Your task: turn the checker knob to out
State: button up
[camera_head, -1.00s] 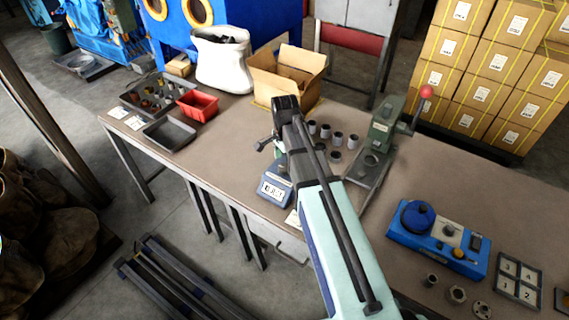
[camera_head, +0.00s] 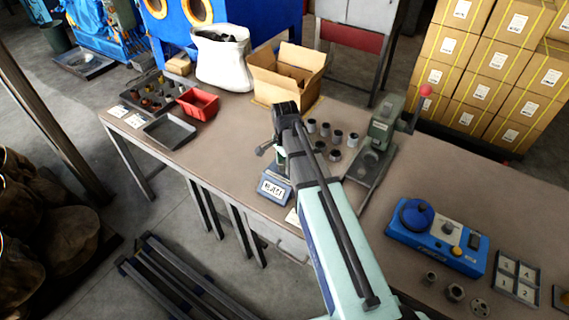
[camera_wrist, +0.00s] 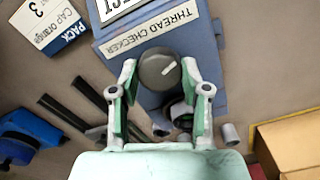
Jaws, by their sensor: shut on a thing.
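The thread checker is a blue box with a "THREAD CHECKER" label (camera_wrist: 150,35) in the wrist view. In the head view the checker (camera_head: 274,187) stands near the table's front edge with a white sign panel. My arm hides the knob and fingertips there. The sign's lettering is too small to read surely in the head view.
A green press (camera_head: 381,130) with a red-tipped lever stands right of my arm. Several grey cylinders (camera_head: 337,137) stand behind the checker. An open carton (camera_head: 285,78) is at the back. A blue device (camera_head: 437,237) lies right. A "PACK 3" card (camera_wrist: 50,22) lies beside the checker.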

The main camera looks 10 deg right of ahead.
aim_at(284, 165)
jog(key=n, duration=0.6)
jog(key=shift+n, duration=0.3)
jog(key=n, duration=0.6)
jog(key=shift+s+n, duration=0.1)
jog(key=shift+n, duration=0.3)
dwell(0.3)
jog(key=o, duration=1.1)
jog(key=shift+f, duration=0.1)
jog(key=shift+o, duration=0.2)
notch_tip(284, 165, up, 12)
